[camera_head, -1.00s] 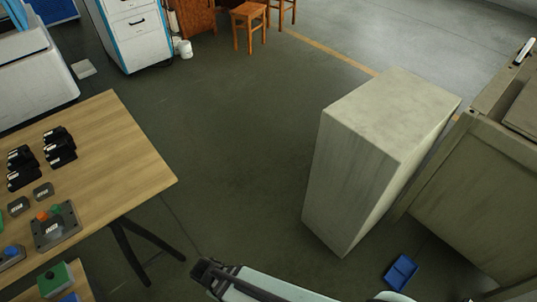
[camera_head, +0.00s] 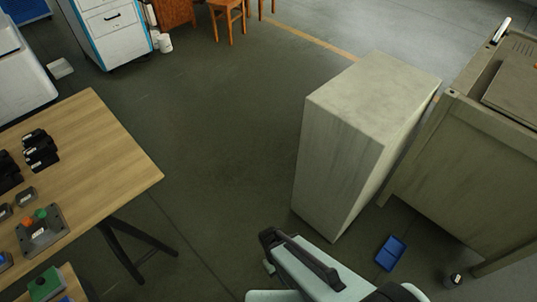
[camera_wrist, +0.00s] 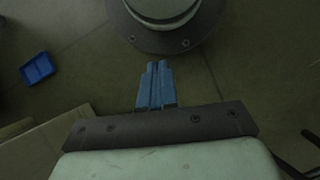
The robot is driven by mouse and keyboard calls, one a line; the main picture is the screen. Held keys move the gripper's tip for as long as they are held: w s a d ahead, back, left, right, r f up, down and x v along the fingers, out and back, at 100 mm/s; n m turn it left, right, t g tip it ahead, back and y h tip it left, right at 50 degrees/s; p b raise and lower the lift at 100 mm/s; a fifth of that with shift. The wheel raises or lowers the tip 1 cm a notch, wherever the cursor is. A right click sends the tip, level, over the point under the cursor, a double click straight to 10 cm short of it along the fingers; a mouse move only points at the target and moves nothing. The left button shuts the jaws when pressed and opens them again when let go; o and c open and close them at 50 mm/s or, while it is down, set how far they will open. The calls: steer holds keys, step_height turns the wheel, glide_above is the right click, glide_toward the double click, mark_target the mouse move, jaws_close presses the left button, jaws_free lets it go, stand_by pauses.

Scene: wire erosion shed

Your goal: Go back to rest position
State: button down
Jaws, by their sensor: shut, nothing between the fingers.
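In the wrist view my gripper (camera_wrist: 157,66) shows two blue fingers held together, with nothing between them. Bare dark floor lies beyond the fingers, and a round grey part of my own body is just past their tips. In the head view my arm is at the bottom centre, in front of the pale block. My fingers cannot be made out there.
A pale block (camera_head: 345,140) stands right of centre beside a grey-green cabinet (camera_head: 470,160). A blue tray (camera_head: 391,253) lies on the floor; it also shows in the wrist view (camera_wrist: 38,69). A wooden table (camera_head: 105,150) with black parts is at left. Floor between is clear.

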steer(key=s+d+f+m+g+y, duration=0.1)
steer(key=d+m, duration=0.4)
steer(key=d, duration=0.7)
steer(key=shift+s+f+m+g+y, duration=0.35)
steer(key=shift+s+y, duration=0.2)
steer(key=shift+y, duration=0.35)
steer(key=c, duration=1.8)
jaws_free()
